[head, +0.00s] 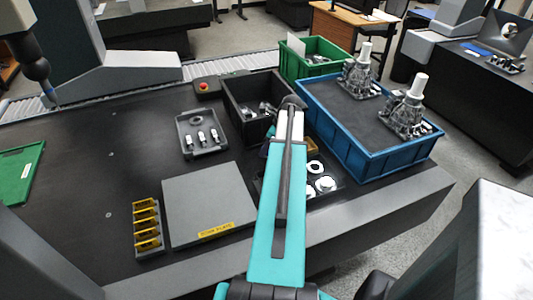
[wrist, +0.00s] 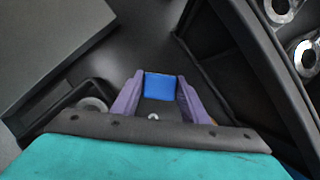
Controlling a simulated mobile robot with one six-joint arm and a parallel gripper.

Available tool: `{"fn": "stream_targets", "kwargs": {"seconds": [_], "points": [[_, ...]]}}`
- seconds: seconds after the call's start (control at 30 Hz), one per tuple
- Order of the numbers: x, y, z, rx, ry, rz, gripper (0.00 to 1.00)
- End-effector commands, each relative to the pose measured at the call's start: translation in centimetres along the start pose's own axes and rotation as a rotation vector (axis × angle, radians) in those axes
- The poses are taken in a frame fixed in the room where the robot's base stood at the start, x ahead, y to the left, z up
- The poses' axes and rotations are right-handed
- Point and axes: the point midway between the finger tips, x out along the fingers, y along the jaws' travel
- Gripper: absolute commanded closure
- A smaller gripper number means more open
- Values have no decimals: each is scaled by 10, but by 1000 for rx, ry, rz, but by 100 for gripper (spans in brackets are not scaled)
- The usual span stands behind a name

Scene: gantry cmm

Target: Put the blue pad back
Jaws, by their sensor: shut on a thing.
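The blue pad (wrist: 159,86) is between the two purple fingers of my gripper (wrist: 154,98) in the wrist view. My gripper is shut on it. A dark surface lies beyond the pad, and I cannot tell how high above it the pad is held. In the head view my teal arm reaches over the dark table, and it hides the fingers and the pad.
A grey plate (head: 205,200) lies left of my arm, with a yellow-slotted rack (head: 147,228) beside it. A tray with white rings (head: 337,184) is partly behind my arm. A grey parts tray (head: 187,149), black bin (head: 233,94) and blue crate (head: 372,169) stand farther back.

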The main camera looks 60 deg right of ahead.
Motion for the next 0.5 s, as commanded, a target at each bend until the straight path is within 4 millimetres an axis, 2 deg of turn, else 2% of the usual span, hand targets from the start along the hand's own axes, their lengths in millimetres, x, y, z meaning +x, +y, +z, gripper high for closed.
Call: {"fn": "stream_targets", "kwargs": {"seconds": [0.27, 0.5], "points": [[2, 1, -1, 0, 0, 1, 81], [19, 1, -8, 0, 0, 2, 81]]}}
